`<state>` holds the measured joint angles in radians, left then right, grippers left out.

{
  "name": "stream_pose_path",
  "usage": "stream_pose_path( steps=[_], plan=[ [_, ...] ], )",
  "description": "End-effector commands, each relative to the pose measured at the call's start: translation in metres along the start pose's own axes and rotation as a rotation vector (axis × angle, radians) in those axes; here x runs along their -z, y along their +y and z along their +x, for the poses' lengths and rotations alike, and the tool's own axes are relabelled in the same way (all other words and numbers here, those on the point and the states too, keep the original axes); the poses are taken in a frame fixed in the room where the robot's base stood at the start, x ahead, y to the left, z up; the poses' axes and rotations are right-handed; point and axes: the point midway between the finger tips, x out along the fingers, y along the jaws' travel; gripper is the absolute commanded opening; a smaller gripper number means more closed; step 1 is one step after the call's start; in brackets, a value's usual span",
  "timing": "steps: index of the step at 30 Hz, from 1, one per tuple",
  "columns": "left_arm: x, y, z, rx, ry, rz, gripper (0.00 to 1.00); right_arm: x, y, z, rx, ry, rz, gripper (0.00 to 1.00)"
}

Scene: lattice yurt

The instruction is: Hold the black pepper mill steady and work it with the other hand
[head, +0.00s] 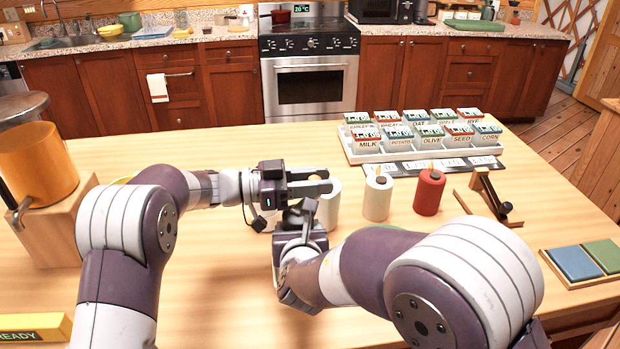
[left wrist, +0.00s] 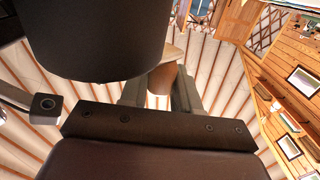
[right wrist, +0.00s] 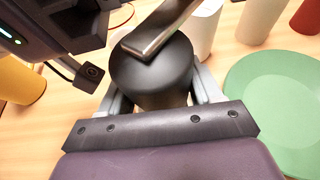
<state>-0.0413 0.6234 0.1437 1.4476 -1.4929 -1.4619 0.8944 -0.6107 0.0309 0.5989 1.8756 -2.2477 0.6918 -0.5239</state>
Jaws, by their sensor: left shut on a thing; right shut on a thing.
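The black pepper mill (right wrist: 150,75) stands between the fingers of my right gripper (right wrist: 160,95), which is shut on its body. A metal crank bar (right wrist: 160,30) crosses its top. In the head view my right gripper (head: 300,212) is just in front of my left gripper (head: 322,180) and mostly hides the mill. My left gripper lies level, with its fingers pointing right. In the left wrist view it is shut on a brown knob (left wrist: 160,80), apparently the crank's. A large dark shape fills that view's upper left.
A white cylinder (head: 328,208), a dark-topped white one (head: 377,198) and a red one (head: 430,192) stand close by to the right. A green plate (right wrist: 280,110) lies near the mill. A wooden stand (head: 60,228) with an orange cylinder is left; a jar tray (head: 349,152) is behind.

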Motion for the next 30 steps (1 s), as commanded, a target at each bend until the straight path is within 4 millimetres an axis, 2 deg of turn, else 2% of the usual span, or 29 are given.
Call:
stream_pose_path(
  steps=[4,13,14,15,25,28,30],
  plan=[
    [0.0,0.004,0.004,-0.115,0.001,0.002,0.01,0.0,0.0,0.0,-0.001,0.0,-0.001,0.2],
    [0.0,0.006,0.004,-0.134,-0.001,0.001,0.01,0.0,0.0,0.0,-0.001,0.0,-0.002,0.2],
    [0.0,0.006,0.004,-0.134,0.0,0.001,0.38,0.0,0.0,0.0,-0.001,0.0,-0.002,0.2],
    [0.0,0.006,0.004,-0.134,0.0,0.001,0.51,0.0,0.0,0.0,-0.001,0.0,-0.002,0.2],
    [0.0,0.005,0.001,-0.132,0.0,0.001,0.51,-0.001,0.0,0.0,-0.001,-0.001,-0.001,0.2],
    [0.0,0.002,-0.016,-0.128,0.0,0.001,0.51,-0.001,0.0,0.0,-0.001,-0.001,-0.001,0.2],
    [0.0,-0.001,-0.034,-0.127,0.0,0.001,0.51,-0.001,0.0,0.0,-0.001,-0.001,0.0,0.2]
  ],
)
